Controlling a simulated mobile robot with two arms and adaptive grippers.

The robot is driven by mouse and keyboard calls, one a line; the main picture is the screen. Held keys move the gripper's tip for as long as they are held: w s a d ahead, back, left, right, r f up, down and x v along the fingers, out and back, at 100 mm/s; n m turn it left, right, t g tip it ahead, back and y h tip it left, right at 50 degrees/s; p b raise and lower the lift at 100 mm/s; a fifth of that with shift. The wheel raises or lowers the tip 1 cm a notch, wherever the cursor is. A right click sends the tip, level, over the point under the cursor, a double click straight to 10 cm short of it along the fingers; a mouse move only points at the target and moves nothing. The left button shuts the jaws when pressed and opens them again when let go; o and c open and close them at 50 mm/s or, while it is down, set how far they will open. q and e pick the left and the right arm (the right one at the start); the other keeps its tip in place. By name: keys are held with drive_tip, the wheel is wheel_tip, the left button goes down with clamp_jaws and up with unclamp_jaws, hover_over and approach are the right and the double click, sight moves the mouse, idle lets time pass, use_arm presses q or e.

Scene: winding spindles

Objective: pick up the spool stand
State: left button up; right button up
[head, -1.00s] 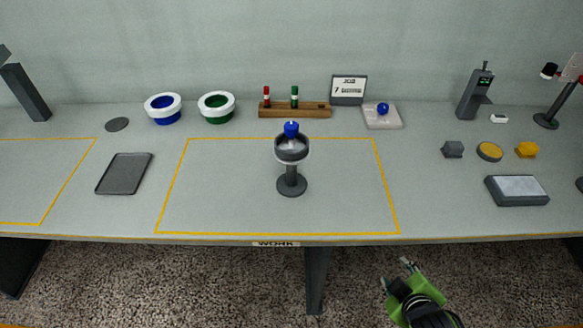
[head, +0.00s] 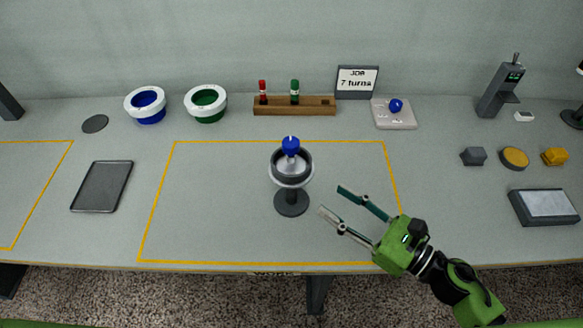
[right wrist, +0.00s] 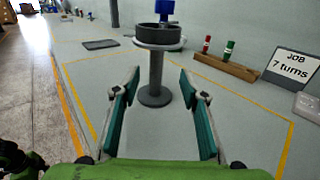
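The spool stand (head: 291,203) stands upright inside the yellow outline on the workbench. It has a dark round base, a thin post and a dark cup with a pale rim, and a blue-topped piece (head: 291,145) sits in the cup. In the right wrist view the stand (right wrist: 156,75) is straight ahead, beyond the fingertips. My right gripper (head: 331,200) is open and empty, just right of the stand's post and apart from it. Its two fingers also show in the right wrist view (right wrist: 160,78), one on each side of the stand. My left gripper is not in view.
A wooden rack (head: 318,109) with red and green spindles stands behind, beside a sign (head: 357,80) reading "JOB 7 turns". A dark tray (head: 102,187) lies left. A grey box (head: 543,207) lies right. The bench around the stand is clear.

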sight(291, 173)
drive_tip(key=p+x, duration=0.1)
drive_tip(key=x, duration=0.3)
drive_tip(key=p+x, duration=0.2)
drive_tip(key=x, duration=0.2)
drive_tip(key=p+x, duration=0.1)
drive_tip(key=x, duration=0.3)
drive_tip(key=shift+s+a+r+p, duration=0.15)
drive_tip(key=shift+r+p, duration=0.15)
drive_tip(key=shift+w+a, duration=0.25)
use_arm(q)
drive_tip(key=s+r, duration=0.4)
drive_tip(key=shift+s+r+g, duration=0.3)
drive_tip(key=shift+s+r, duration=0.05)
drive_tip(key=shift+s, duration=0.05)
use_arm(e)
drive_tip(key=shift+f, duration=0.1)
clamp_jaws()
